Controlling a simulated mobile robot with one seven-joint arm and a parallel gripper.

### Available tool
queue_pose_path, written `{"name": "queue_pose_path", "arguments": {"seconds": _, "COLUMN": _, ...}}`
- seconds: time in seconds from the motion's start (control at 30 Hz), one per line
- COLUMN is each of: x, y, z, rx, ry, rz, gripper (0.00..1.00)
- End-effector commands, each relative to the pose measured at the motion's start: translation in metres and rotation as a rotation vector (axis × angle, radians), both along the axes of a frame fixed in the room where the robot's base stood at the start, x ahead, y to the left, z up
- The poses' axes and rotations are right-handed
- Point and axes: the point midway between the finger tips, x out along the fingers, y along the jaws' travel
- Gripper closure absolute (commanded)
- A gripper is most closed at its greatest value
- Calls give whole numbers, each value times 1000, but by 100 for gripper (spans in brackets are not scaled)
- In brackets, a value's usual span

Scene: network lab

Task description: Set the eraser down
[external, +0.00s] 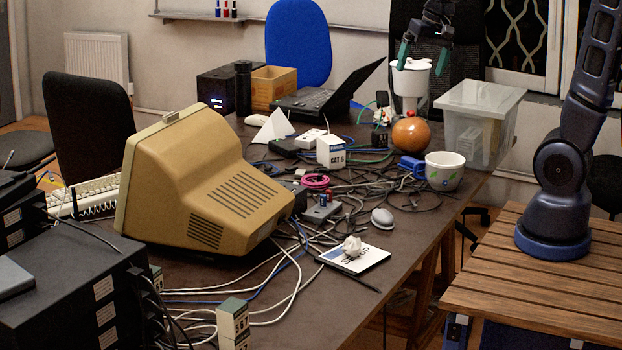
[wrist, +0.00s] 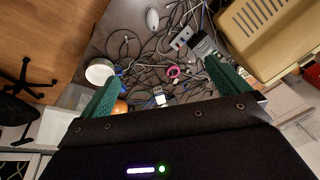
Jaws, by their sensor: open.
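My gripper (external: 423,57) is high over the far right part of the cluttered table, above a white container (external: 411,82). Its two green fingers are wide apart. In the wrist view my gripper (wrist: 161,72) also shows spread fingers with nothing held between them; cables and small items lie on the table far below. I cannot pick out the eraser for certain in either view. A small blue block (external: 411,164) lies beside the white pot (external: 445,171), but I cannot tell what it is. The pot also shows in the wrist view (wrist: 98,72).
An orange ball (external: 411,135), a clear plastic box (external: 478,122) and an open laptop (external: 325,97) stand near the gripper's side. A beige monitor (external: 205,190) fills the table's near left. Tangled cables cover the middle. A strip by the right front edge is bare (external: 415,247).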

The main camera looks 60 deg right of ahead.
Motion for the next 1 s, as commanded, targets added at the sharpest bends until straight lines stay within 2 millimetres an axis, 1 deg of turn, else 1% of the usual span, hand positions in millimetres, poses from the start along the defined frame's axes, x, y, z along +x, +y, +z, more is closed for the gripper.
{"name": "queue_pose_path", "arguments": {"seconds": 0.03, "x": -13, "y": 9, "z": 7, "rx": -10, "ry": -17, "rz": 46, "gripper": 0}}
{"name": "queue_pose_path", "arguments": {"seconds": 0.1, "x": -30, "y": 21, "z": 13, "rx": -29, "ry": -34, "rz": 113, "gripper": 0}}
{"name": "queue_pose_path", "arguments": {"seconds": 0.3, "x": -80, "y": 52, "z": 24, "rx": -95, "ry": -80, "rz": 303, "gripper": 0}}
{"name": "queue_pose_path", "arguments": {"seconds": 0.5, "x": -126, "y": 75, "z": 26, "rx": -173, "ry": -116, "rz": 471, "gripper": 0}}
{"name": "queue_pose_path", "arguments": {"seconds": 0.6, "x": -142, "y": 81, "z": 24, "rx": -205, "ry": -127, "rz": 528, "gripper": 0}}
{"name": "queue_pose_path", "arguments": {"seconds": 0.7, "x": -152, "y": 85, "z": 23, "rx": -226, "ry": -132, "rz": 565, "gripper": 0}}
{"name": "queue_pose_path", "arguments": {"seconds": 0.77, "x": -155, "y": 87, "z": 22, "rx": -233, "ry": -134, "rz": 577, "gripper": 0}}
{"name": "queue_pose_path", "arguments": {"seconds": 1.0, "x": -157, "y": 87, "z": 22, "rx": -236, "ry": -134, "rz": 585, "gripper": 0}}
